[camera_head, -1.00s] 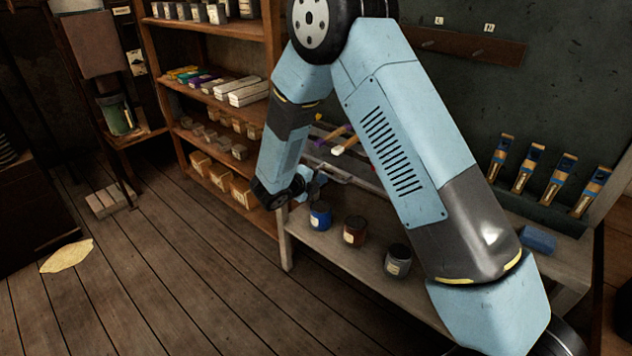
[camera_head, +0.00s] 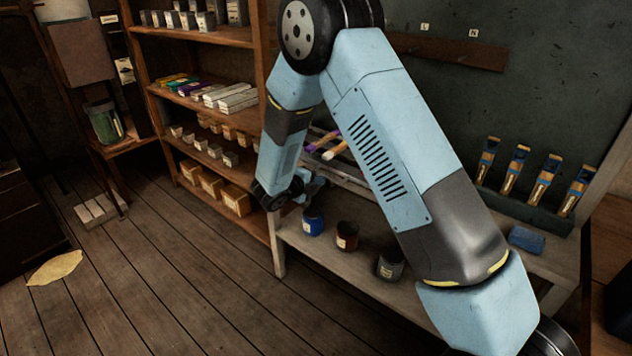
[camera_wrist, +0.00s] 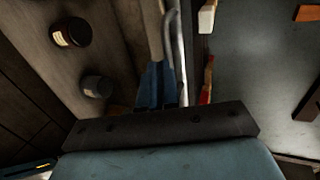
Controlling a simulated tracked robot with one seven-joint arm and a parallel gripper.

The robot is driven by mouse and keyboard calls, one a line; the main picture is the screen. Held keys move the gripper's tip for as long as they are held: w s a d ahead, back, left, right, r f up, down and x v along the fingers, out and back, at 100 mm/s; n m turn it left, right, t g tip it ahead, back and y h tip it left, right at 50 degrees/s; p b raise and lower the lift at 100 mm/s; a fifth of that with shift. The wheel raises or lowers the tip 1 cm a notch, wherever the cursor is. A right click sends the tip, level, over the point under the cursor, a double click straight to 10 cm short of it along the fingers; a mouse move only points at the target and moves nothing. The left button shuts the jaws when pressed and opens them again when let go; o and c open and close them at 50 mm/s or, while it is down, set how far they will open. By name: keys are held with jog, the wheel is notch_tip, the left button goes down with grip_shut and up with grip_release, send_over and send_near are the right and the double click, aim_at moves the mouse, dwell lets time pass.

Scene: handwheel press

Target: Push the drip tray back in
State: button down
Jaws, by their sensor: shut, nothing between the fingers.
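A long pale metal rim (camera_head: 345,180), which looks like the drip tray's edge, runs along the back of the bench behind the jars. Much of it is hidden by my arm, so I cannot tell how far out the tray stands. The rim also shows in the wrist view (camera_wrist: 180,45) as a curved grey bar. My gripper (camera_head: 318,186) is small and partly hidden behind my wrist in the head view. In the wrist view my gripper (camera_wrist: 160,72) shows blue fingers shut and empty, close beside the bar. I cannot tell whether they touch it.
A blue block (camera_head: 526,239) lies right.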

jog(key=f+v, duration=0.2)
jog(key=v, duration=1.1)
jog(key=s+d+r+m+g, duration=0.4)
jog(key=d+r+m, duration=0.5)
jog(key=d+m, duration=0.2)
jog(key=s+d+r+m+g, duration=0.4)
jog(key=s+d+r+m, duration=0.1)
jog(key=d+r+m, duration=0.6)
jog(key=s+d+r+m+t+y, duration=0.1)
jog(key=s+d+r+m+y, duration=0.3)
jog(key=s+m, duration=0.5)
jog(key=s+d+r+m+t+y, duration=0.1)
jog(key=s+d+r+m+y, duration=0.3)
jog(key=s+m, duration=0.6)
jog(key=shift+d+r+m+t+y, duration=0.2)
jog(key=shift+d+m+t+y, duration=0.25)
jog(key=shift+m, duration=2.05)
jog(key=shift+s+d, duration=0.1)
